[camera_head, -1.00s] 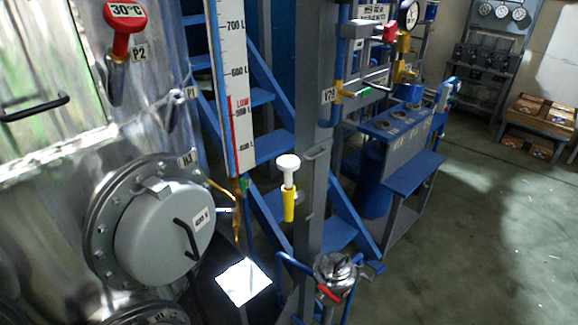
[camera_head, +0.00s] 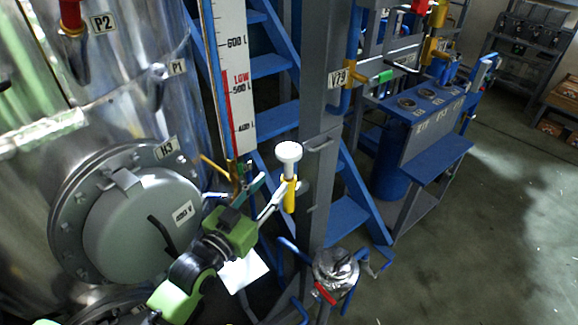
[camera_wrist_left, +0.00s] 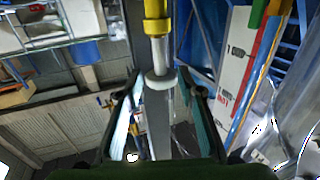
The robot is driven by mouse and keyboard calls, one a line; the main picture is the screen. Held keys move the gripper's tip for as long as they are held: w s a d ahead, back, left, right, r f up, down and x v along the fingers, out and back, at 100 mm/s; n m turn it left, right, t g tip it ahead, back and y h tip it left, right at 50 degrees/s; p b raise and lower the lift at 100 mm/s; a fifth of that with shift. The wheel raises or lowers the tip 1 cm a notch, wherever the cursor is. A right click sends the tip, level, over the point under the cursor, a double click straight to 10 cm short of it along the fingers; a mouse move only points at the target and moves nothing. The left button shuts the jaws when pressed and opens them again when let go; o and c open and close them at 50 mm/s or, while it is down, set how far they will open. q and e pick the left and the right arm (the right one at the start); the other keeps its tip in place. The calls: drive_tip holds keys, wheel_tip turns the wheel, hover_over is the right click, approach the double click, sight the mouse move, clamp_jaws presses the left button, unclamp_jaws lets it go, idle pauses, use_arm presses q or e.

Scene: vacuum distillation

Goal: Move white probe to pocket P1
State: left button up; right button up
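The white probe (camera_head: 288,153) stands upright with its round white head up, in a yellow holder (camera_head: 290,195) on the grey post. In the left wrist view the probe's head (camera_wrist_left: 160,80) shows between the fingertips, with the yellow holder at the top of the picture. My left gripper (camera_head: 271,188) is open and empty, just left of the probe and holder in the head view; contact cannot be told. Pocket P1 (camera_head: 158,73) is a small angled fitting on the steel tank, beside its P1 label. My right gripper is not in view.
A red-topped probe (camera_head: 71,14) sits at P2 on the tank (camera_head: 130,110). The round grey hatch (camera_head: 140,225) bulges out near my left arm. A level scale (camera_head: 236,90) stands between tank and post. Blue stairs (camera_head: 275,120) are behind.

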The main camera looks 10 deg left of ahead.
sight(286, 168)
use_arm(q)
drive_tip(key=x, duration=0.3)
drive_tip(key=shift+w+d+f+b, duration=0.1)
drive_tip(key=shift+w+f+b, duration=0.2)
drive_tip(key=shift+b, duration=0.1)
drive_tip(key=x, duration=0.3)
drive_tip(key=shift+r, duration=0.1)
drive_tip(key=shift+w, duration=0.45)
drive_tip(key=shift+w+d, duration=0.1)
drive_tip(key=shift+w, duration=0.05)
drive_tip(key=c, duration=0.9)
clamp_jaws()
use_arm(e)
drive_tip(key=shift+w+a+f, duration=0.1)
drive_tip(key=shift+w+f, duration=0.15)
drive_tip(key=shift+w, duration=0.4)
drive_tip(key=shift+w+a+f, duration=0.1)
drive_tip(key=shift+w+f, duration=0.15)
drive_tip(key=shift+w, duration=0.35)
use_arm(q)
drive_tip(key=shift+r, duration=0.1)
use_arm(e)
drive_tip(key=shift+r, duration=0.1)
